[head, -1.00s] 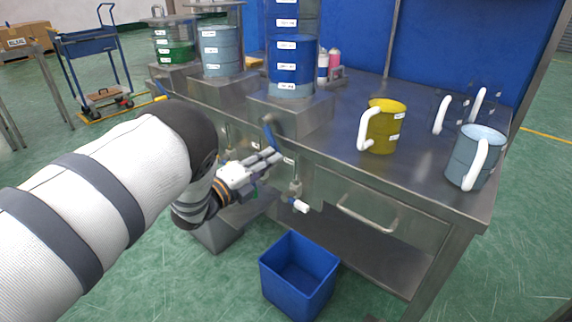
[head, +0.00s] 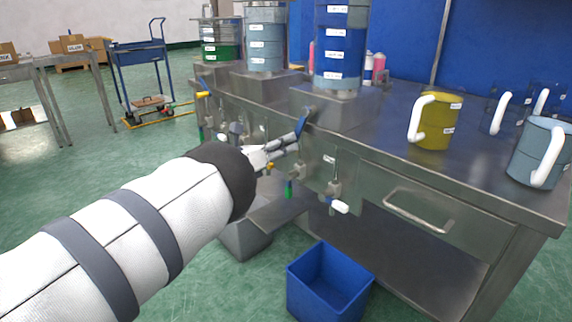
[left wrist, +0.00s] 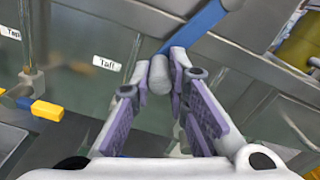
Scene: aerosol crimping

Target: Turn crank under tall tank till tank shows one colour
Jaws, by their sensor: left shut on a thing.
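The tall tank (head: 339,50) stands at the back of the bench on a steel block. In the left wrist view the blue crank arm (left wrist: 196,24) ends in a grey handle (left wrist: 159,76). My left gripper (head: 291,146) is shut on this handle, which sits between its purple pads (left wrist: 172,85). My right gripper is not in view.
A yellow mug (head: 437,122) and a grey-blue mug (head: 538,150) stand on the right of the bench. Shorter tanks (head: 265,42) stand to the left. A drawer handle (head: 418,211) and small valves (head: 334,196) stick out in front. A blue bin (head: 328,285) is on the floor.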

